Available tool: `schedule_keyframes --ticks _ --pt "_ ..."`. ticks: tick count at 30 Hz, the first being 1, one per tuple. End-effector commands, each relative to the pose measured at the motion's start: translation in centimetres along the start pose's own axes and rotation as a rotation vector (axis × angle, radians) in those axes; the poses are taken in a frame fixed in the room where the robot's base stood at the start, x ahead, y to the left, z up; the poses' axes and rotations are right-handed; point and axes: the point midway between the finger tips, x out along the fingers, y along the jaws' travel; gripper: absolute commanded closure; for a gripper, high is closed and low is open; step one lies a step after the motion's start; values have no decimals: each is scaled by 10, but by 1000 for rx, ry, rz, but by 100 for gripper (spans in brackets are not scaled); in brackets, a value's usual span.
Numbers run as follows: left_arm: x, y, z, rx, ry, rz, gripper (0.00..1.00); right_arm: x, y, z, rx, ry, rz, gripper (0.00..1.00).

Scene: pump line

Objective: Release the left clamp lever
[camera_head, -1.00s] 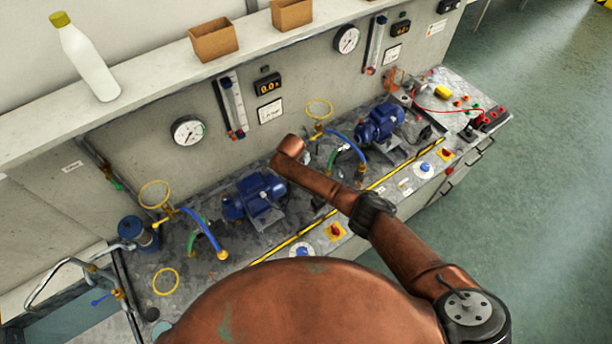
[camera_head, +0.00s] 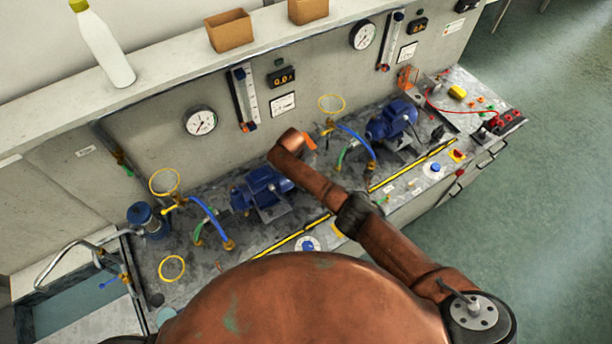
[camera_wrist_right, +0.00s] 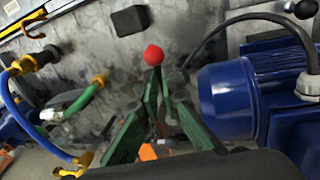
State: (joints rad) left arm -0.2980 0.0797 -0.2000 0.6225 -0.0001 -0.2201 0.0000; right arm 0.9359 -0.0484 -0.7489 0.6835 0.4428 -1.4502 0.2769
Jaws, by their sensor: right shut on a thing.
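The red ball knob (camera_wrist_right: 153,55) of a lever shows at the fingertips of my right gripper (camera_wrist_right: 163,82) in the right wrist view. The green fingers are close together and shut on this lever; the contact itself is partly hidden. A blue motor (camera_wrist_right: 228,98) lies just right of the fingers. In the head view my right arm reaches over the bench beside the left blue pump (camera_head: 262,188), and its forearm hides the gripper and the lever. My left gripper is in neither view.
Blue and green hoses (camera_head: 209,217) with yellow ring handles (camera_head: 164,181) stand left of the pump. A second blue pump (camera_head: 392,120) is to the right. The wall with a gauge (camera_head: 200,121) rises behind. In the wrist view a black cable (camera_wrist_right: 250,20) arches over the motor.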

Motion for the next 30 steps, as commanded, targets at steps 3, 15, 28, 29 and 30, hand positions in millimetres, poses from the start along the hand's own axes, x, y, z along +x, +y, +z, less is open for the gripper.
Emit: schedule_keyframes --ticks 3,15,28,29,30 --pt "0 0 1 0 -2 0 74 -3 -2 -3 2 8 -2 100" --pt "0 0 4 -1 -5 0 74 -1 -1 -2 1 4 -2 86" --pt "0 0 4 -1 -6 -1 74 -42 -1 -3 0 8 -3 86" --pt "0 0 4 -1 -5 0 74 -49 -1 -3 0 8 -4 86" --pt "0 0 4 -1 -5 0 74 -58 -2 -3 0 8 -4 86"
